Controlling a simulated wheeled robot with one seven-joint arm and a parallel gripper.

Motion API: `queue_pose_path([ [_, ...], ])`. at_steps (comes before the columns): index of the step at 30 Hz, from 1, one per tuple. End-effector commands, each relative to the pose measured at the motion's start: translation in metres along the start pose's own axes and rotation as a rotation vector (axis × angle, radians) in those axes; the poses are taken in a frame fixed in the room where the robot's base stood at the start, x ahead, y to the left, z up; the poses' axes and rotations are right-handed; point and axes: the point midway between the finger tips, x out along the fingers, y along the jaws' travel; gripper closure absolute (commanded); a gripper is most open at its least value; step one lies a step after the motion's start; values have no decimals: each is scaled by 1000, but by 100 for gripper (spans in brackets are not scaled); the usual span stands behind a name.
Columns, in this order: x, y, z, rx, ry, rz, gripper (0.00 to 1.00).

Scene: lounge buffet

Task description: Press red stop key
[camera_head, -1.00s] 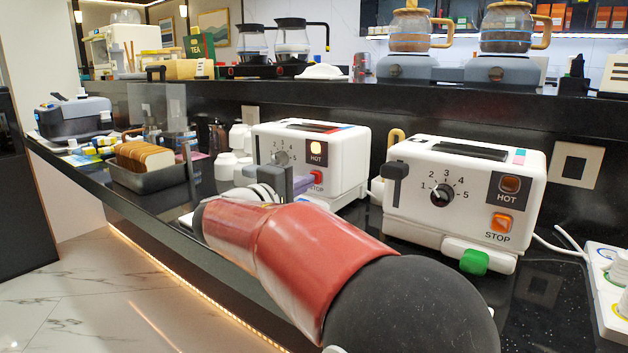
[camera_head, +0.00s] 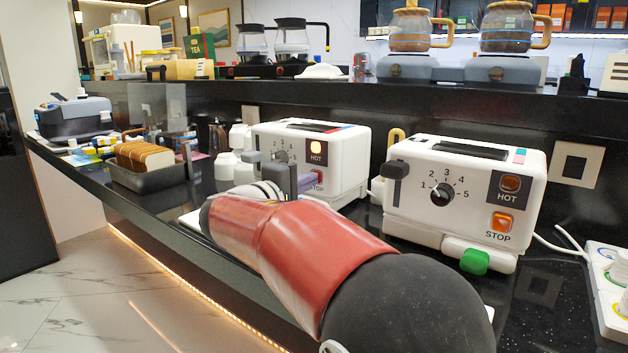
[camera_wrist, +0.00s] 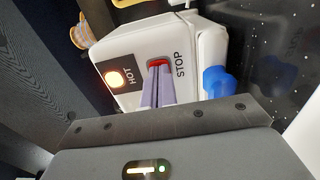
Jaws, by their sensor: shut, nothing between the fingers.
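The red stop key (camera_wrist: 158,62) is on the front of the left white toaster (camera_head: 345,137). In the wrist view it shows as a red strip beside the word STOP, partly hidden by my fingers. My gripper (camera_wrist: 158,74) is shut and empty, its pale purple fingertips right at the key's lower edge. I cannot tell whether they touch it or whether it is pushed in. In the head view, my gripper (camera_head: 311,181) covers most of the key. The HOT lamp (camera_wrist: 114,78) above glows orange.
A second white toaster (camera_head: 465,195) at right has an orange STOP key (camera_head: 502,223) and a green lever (camera_head: 474,261). A bread tray (camera_head: 150,180) and white cups (camera_head: 226,165) stand left of my arm.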

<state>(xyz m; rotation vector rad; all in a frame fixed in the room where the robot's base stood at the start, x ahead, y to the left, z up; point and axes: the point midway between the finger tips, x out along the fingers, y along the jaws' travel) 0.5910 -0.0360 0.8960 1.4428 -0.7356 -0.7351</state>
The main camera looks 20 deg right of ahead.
Motion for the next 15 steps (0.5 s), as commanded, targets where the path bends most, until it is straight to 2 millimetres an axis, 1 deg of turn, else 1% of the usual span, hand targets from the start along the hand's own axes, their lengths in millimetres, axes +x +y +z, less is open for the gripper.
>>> queue_pose_path([
  [4, -8, -1, -1, 0, 2, 0, 100],
  [15, -46, -1, -1, 0, 3, -1, 100],
])
